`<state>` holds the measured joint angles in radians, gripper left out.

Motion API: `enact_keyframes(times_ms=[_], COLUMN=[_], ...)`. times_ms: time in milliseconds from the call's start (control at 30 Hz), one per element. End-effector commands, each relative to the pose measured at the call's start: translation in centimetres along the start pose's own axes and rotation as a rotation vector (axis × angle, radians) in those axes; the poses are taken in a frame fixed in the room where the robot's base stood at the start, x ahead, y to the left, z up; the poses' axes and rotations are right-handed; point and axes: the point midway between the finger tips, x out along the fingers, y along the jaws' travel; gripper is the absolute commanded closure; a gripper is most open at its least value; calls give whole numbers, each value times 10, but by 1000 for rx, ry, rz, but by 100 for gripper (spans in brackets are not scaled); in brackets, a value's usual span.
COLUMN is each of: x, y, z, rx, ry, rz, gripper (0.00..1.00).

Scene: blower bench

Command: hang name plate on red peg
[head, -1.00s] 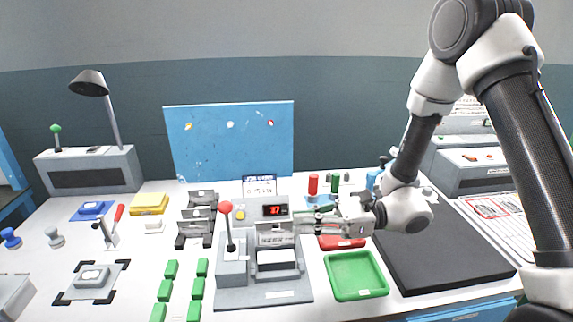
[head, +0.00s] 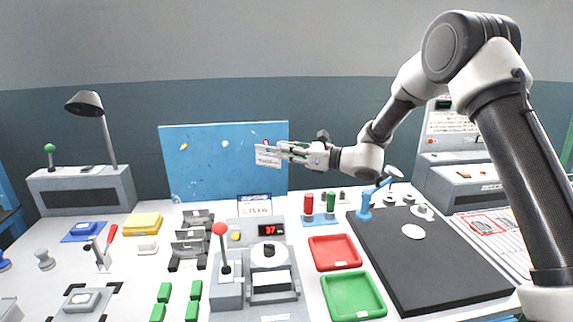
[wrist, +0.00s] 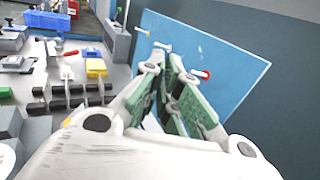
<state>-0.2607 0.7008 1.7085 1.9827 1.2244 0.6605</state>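My gripper (head: 283,152) is shut on a white name plate (head: 267,157) with dark print, held upright and raised in front of the blue board (head: 215,170). The red peg (head: 265,142) shows just above the plate's top edge in the head view. In the wrist view the red peg (wrist: 205,74) stands out from the board, to the right of my gripper's fingertips (wrist: 167,68). The plate cannot be made out clearly in the wrist view. I cannot tell how far the plate is from the peg, but no contact shows.
The board also carries a yellow peg (head: 184,146) and a white peg (head: 225,143). Below are a lever unit with a red ball (head: 219,229), a red tray (head: 335,252), a green tray (head: 353,297) and a dark mat (head: 430,255). The space around the raised gripper looks clear.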

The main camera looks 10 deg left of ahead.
Motion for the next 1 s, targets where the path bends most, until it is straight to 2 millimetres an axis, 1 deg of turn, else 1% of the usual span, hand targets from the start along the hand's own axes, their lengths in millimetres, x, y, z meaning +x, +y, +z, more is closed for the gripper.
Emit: enact_keyframes(times_ms=[167, 1000], x=[4, 31], y=[-7, -54], z=[-2, -7], rx=[-1, -2], ry=[0, -1], rz=[-1, 1], gripper=[100, 100])
